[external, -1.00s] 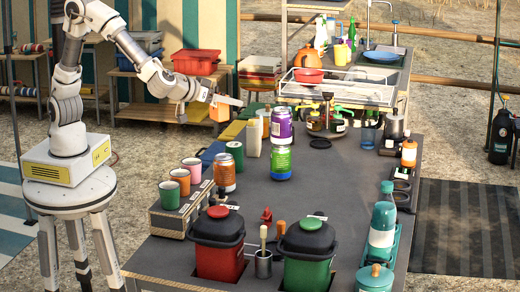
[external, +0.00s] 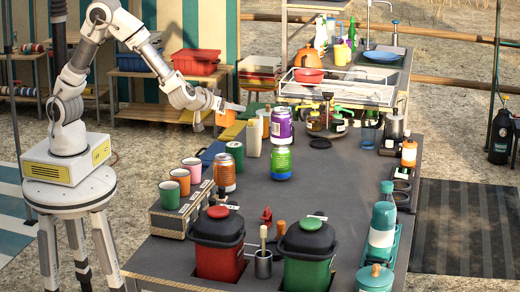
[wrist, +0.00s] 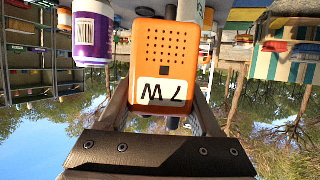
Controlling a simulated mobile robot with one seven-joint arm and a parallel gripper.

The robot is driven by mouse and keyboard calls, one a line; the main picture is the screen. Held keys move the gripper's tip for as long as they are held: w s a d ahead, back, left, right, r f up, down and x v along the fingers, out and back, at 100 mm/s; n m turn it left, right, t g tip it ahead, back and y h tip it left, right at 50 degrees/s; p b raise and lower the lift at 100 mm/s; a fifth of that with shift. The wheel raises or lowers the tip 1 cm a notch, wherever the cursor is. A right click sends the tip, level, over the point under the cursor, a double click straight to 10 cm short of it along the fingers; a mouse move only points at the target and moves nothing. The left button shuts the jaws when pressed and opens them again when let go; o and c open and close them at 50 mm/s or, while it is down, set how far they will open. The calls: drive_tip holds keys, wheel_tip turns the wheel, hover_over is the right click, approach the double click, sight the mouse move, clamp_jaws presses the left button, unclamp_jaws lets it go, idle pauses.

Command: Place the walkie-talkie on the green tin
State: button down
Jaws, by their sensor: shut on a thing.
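The walkie-talkie (external: 225,117) is an orange block held in my gripper (external: 222,107) above the far left side of the table. In the wrist view the walkie-talkie (wrist: 165,50) has a speaker grille and a white label reading upside down. My gripper (wrist: 163,110) is shut on it, with one finger on each side.
The table (external: 335,190) is bare around the tin's near side.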

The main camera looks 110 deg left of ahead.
drive_tip(key=a+f+b, duration=0.3)
drive_tip(key=a+f, duration=0.6)
drive_tip(key=shift+f+b, duration=0.2)
drive_tip(key=shift+b, duration=0.1)
drive_tip(key=shift+c, duration=0.4)
unclamp_jaws()
drive_tip(key=shift+d+f, duration=0.1)
